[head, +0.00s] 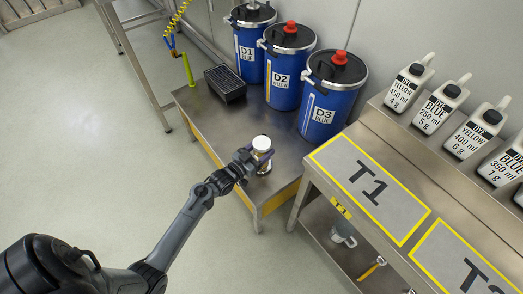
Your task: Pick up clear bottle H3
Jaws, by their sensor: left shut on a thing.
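A small bottle with a whitish top (262,143) is at the front right of the low steel table, below the blue drums. Its label cannot be read, so I cannot confirm that it is clear bottle H3. My left gripper (258,160) reaches in from the lower left and is shut on this bottle around its middle. The fingers hide part of its body. The bottle looks upright; its base is at or close to the tabletop, and I cannot tell if it touches. My right gripper is not in view.
The low table (215,115) also carries blue drums D1 (250,72), D2 (284,95) and D3 (316,112) and a black slatted box (225,82). A higher bench with marked area T1 (370,190) stands to the right, with several white jugs (408,88) behind it.

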